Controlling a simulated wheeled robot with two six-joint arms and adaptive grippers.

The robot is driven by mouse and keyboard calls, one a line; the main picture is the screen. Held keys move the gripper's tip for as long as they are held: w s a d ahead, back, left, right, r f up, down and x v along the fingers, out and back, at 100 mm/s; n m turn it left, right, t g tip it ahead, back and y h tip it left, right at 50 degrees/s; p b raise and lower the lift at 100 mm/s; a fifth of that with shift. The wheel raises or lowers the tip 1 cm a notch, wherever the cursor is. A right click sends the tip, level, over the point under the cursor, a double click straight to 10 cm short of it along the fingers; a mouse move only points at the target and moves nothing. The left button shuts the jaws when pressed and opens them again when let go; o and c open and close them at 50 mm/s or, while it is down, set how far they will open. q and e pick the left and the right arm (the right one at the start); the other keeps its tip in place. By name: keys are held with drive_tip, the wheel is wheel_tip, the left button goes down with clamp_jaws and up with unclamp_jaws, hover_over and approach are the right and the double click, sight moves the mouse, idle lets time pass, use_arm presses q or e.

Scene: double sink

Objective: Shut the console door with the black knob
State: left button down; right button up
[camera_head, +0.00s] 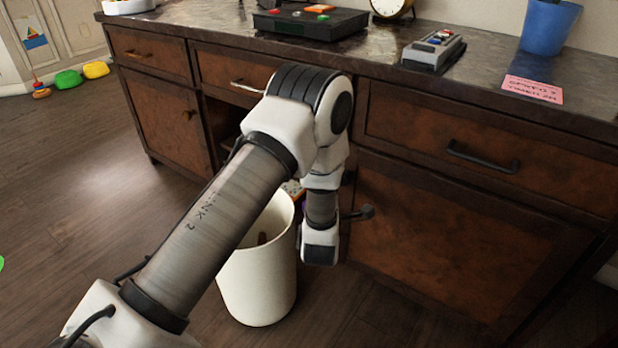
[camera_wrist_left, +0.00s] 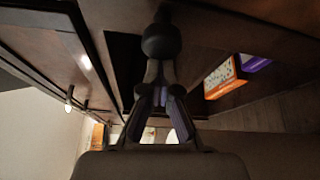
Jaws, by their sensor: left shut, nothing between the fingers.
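The wooden console (camera_head: 270,50) fills the back and right of the head view. Its right door (camera_head: 450,235) has a dark knob or handle (camera_head: 358,213) near its left edge, just right of my left wrist. I cannot tell how far this door stands ajar. In the left wrist view a round black knob (camera_wrist_left: 161,40) is straight beyond the fingertips. My left gripper (camera_wrist_left: 162,90) is shut and empty, its tips close to the knob; contact cannot be told. In the head view my left arm hides its fingers. My right gripper is out of view.
A white bin (camera_head: 258,280) stands beside my left wrist, in front of the console. A dark open shelf and an orange box (camera_wrist_left: 222,77) show in the left wrist view. A drawer handle (camera_head: 482,158) sticks out above the right door.

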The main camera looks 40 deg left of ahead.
use_arm(q)
drive_tip(key=d, duration=0.3)
drive_tip(key=shift+w+d+f, duration=0.1)
drive_tip(key=shift+w+f, duration=0.05)
idle(0.3)
